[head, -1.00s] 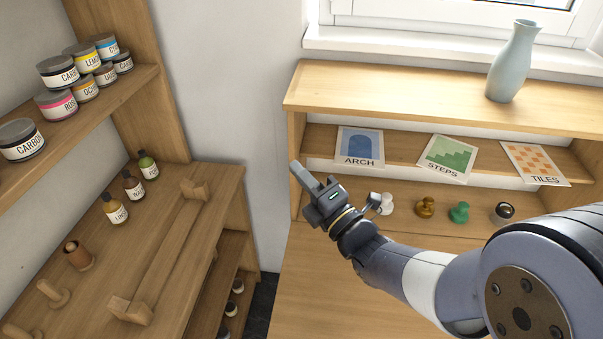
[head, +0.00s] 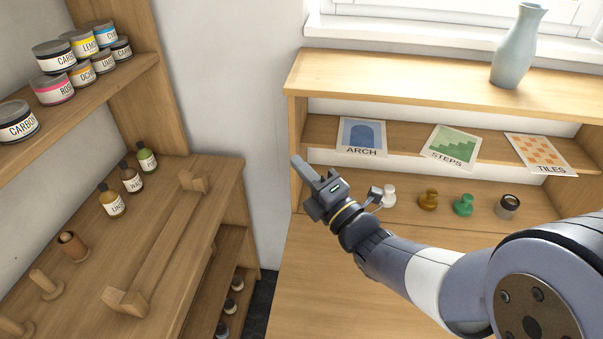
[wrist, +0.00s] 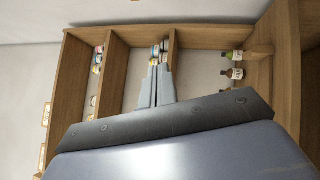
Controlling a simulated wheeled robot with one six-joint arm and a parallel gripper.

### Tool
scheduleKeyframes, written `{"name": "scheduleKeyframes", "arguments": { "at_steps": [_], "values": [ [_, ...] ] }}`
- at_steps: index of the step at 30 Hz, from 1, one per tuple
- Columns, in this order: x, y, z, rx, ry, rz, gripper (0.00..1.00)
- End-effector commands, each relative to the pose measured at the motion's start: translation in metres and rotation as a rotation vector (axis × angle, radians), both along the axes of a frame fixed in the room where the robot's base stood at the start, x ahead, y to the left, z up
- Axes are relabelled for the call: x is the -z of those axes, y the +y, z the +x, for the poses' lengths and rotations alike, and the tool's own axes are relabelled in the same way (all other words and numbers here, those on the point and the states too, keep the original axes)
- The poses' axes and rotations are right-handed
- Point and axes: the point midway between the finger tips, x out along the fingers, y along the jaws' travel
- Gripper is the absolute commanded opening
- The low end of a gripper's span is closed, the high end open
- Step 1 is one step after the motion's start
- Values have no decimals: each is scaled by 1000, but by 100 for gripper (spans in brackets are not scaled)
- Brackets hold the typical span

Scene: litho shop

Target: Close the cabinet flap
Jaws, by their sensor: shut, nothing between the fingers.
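The wooden cabinet (head: 294,120) stands under the window at the right in the head view, its front open. A broad plain wooden panel (head: 340,285), which looks like its flap, lies lowered in front of the shelf, meeting it at a seam. Its near edge is outside the picture and my arm covers part of it. My gripper (head: 298,167) is shut and empty, in front of the cabinet's left end, apparently above the panel and clear of it. In the wrist view, the shut fingers (wrist: 160,85) point toward wooden shelves; the flap cannot be made out there.
Cards (head: 361,138) and several small knobs (head: 463,205) sit inside the cabinet; a blue vase (head: 516,48) stands on top. At left, a wooden counter (head: 60,305) carries bottles (head: 111,203), pegs and a raised bar (head: 165,245). Ink jars (head: 52,88) fill the shelf above.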

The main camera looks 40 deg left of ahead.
Motion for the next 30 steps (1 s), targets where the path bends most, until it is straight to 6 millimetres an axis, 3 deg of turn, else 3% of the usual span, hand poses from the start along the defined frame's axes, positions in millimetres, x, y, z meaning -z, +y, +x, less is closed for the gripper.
{"name": "scheduleKeyframes", "arguments": {
  "at_steps": [1, 5, 15, 21, 30],
  "values": [
    [11, 1, 2, 1, -1, 0, 0],
    [21, 2, 5, 2, -3, 2, 0],
    [72, -43, 37, 7, 1, -1, 0],
    [84, -54, 44, 2, 1, 0, 0],
    [85, -56, 45, 2, 0, 1, 0]
  ]
}}
